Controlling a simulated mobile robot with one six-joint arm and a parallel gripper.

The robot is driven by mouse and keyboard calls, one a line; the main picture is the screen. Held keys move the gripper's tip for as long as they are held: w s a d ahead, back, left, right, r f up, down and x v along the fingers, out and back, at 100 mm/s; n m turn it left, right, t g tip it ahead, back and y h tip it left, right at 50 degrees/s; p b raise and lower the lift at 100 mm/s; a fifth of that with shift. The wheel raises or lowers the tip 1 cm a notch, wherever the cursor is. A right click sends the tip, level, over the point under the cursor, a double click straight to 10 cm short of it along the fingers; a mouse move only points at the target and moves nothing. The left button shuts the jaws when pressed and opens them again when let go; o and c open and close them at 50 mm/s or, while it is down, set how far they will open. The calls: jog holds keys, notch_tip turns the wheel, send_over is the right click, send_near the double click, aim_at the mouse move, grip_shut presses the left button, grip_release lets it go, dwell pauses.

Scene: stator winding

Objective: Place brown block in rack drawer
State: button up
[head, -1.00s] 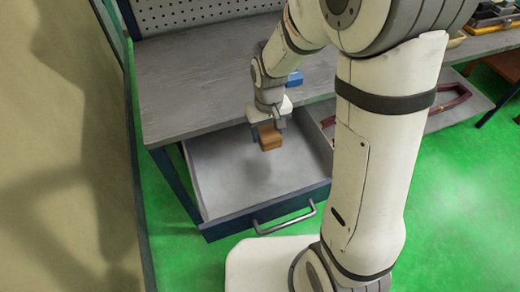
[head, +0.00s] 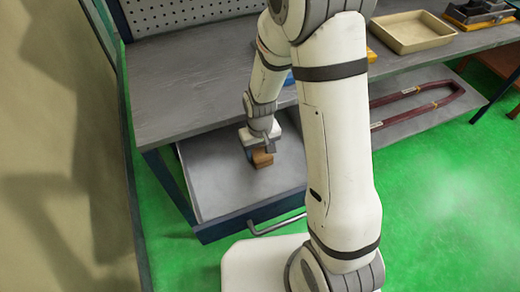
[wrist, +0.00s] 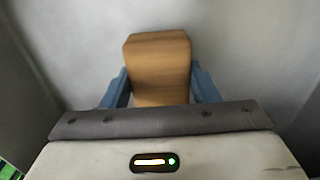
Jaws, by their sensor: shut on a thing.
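The brown block (head: 263,159) is inside the open rack drawer (head: 212,185), low over its floor. I cannot tell whether it touches the floor. In the wrist view the brown block (wrist: 159,66) sits between the two blue fingers of my gripper (wrist: 160,85), which are shut on its sides. In the head view my gripper (head: 258,150) reaches down into the drawer from above. The drawer is pulled out below the grey workbench, its handle (head: 277,226) facing the front. The drawer's right part is hidden behind my arm.
The workbench top (head: 190,95) overhangs the back of the drawer. A beige tray (head: 412,32) stands on the bench at the right, and a dark red frame (head: 430,100) lies on the lower shelf. A beige wall (head: 60,150) stands at the left.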

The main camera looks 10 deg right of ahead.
aim_at(260, 151)
jog(key=shift+f, duration=0.15)
jog(key=o, duration=1.1)
notch_tip(260, 151, up, 12)
jog(key=p, duration=0.1)
jog(key=s+d+r+m+t, duration=0.2)
jog(key=s+d+r+m, duration=0.1)
jog(key=s+d+r, duration=0.6)
jog(key=s+r, duration=0.3)
jog(key=s, duration=0.1)
jog(key=shift+s+d+r, duration=0.2)
jog(key=shift+d+r, duration=0.05)
jog(key=shift+r, duration=0.15)
